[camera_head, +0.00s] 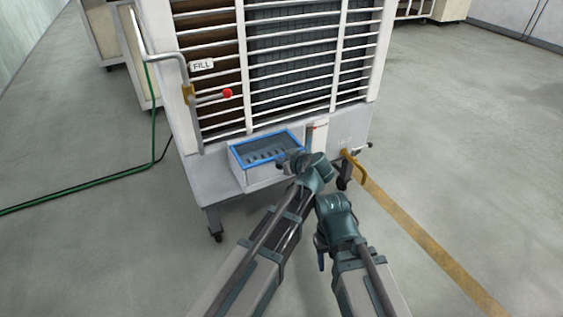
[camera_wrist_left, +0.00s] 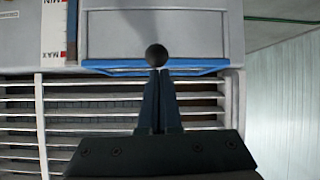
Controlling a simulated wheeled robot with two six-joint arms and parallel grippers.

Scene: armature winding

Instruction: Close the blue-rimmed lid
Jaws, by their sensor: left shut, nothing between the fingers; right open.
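The blue-rimmed lid (camera_head: 249,141) is at the white box low on the front of the slatted cooler. Its blue frame surrounds a grey, see-through-looking area; I cannot tell how far it is open. In the left wrist view the blue rim (camera_wrist_left: 105,67) runs across behind the fingertips. My left gripper (camera_head: 284,160) is shut and empty at the right end of the rim. A dark round ball (camera_wrist_left: 156,55) shows at its fingertips; contact with the rim is unclear. My right gripper (camera_head: 320,262) hangs low in front of the cooler, open, its fingers mostly hidden.
The cooler (camera_head: 345,127) stands on casters. A MIN/MAX gauge (camera_wrist_left: 54,30) is beside the box. A pipe with a red knob (camera_head: 228,93) and a FILL tag (camera_head: 202,65) is at the upper left. A green hose (camera_head: 90,182) crosses the floor.

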